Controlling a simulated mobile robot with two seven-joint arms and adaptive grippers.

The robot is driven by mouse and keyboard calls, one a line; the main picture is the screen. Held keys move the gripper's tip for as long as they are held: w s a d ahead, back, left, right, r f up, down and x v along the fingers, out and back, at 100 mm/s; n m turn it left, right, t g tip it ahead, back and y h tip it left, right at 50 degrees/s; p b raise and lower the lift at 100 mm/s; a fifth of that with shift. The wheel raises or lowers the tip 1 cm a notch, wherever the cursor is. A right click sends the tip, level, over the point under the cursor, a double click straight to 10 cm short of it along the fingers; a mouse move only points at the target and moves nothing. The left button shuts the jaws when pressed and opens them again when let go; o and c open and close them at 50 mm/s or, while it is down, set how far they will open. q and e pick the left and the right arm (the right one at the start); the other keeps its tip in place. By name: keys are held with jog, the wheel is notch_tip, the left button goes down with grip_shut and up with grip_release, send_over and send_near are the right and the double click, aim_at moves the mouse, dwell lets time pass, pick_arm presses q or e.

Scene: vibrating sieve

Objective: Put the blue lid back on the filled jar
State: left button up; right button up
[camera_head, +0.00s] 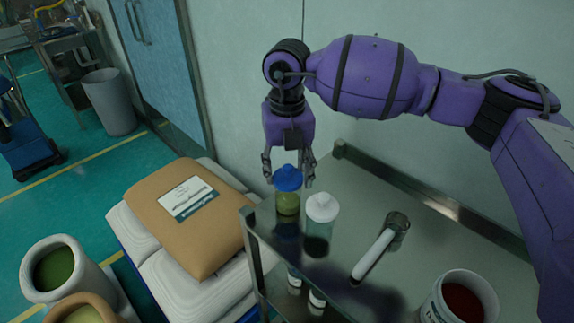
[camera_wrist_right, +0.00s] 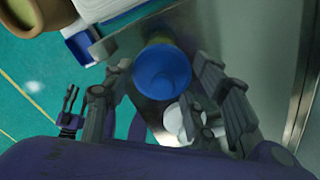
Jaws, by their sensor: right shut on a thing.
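The blue lid (camera_head: 288,178) is at the top of a clear jar (camera_head: 288,204) with yellow-green contents, near the left edge of the metal cart. I cannot tell whether the lid is fully seated on the jar. My right gripper (camera_head: 288,180) comes down from above, with its fingers on either side of the lid, shut on it. In the right wrist view the lid (camera_wrist_right: 162,72) shows as a round blue disc between the fingers (camera_wrist_right: 165,80), hiding most of the jar. My left gripper is not in view.
A white-lidded jar (camera_head: 321,212) stands close to the right of the filled jar. A white-handled scoop (camera_head: 377,250) and a tub with dark red contents (camera_head: 460,302) are on the cart (camera_head: 440,207). A brown sack (camera_head: 180,212) lies on white bags to the left.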

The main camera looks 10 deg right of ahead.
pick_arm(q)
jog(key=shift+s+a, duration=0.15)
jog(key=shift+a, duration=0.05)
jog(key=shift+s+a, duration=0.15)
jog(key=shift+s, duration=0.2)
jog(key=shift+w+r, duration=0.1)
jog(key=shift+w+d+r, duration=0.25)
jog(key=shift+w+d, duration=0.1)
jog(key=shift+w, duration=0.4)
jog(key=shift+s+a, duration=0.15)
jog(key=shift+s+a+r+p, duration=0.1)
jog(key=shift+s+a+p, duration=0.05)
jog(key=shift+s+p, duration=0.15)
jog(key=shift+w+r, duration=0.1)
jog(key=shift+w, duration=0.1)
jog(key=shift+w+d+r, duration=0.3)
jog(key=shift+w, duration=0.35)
